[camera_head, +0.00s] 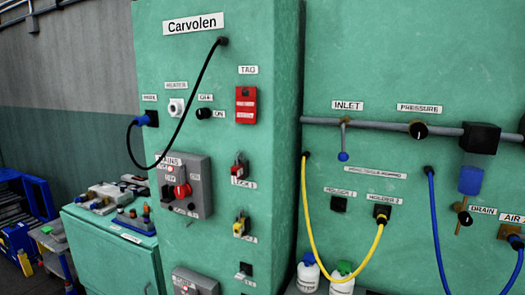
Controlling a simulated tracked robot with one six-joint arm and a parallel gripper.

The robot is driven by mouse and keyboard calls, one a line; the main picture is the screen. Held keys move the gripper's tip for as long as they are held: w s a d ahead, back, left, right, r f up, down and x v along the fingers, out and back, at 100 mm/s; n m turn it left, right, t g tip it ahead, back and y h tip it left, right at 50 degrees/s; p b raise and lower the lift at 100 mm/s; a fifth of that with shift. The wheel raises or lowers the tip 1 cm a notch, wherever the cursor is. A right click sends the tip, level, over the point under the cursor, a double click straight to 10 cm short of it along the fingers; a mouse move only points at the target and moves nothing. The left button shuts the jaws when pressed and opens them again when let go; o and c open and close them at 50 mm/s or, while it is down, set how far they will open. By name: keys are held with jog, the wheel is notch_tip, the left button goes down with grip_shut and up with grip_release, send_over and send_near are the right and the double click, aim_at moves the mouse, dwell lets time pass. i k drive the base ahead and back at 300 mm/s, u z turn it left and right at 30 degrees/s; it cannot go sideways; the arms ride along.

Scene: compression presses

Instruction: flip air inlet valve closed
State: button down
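The air inlet valve (343,140) is on the grey pipe under the "INLET" label, on the right green panel. Its thin lever hangs straight down from the pipe, across the pipe's line, and ends in a blue knob. Nothing touches it or covers it. My gripper is not in view.
The pipe (378,125) runs right past a gauge (418,130) to a dark block (480,138). A yellow cable (308,220) and a blue cable (437,235) hang below the valve. The Carvolen cabinet (255,30) juts forward on the left. Bottles (308,276) stand low.

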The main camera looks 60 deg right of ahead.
aim_at(343, 156)
jog(key=z, duration=0.1)
jog(key=k, duration=0.45)
jog(key=z, duration=0.65)
jog(key=k, duration=0.9)
jog(key=z, duration=0.35)
jog(key=i, duration=0.85)
jog(key=u, duration=0.35)
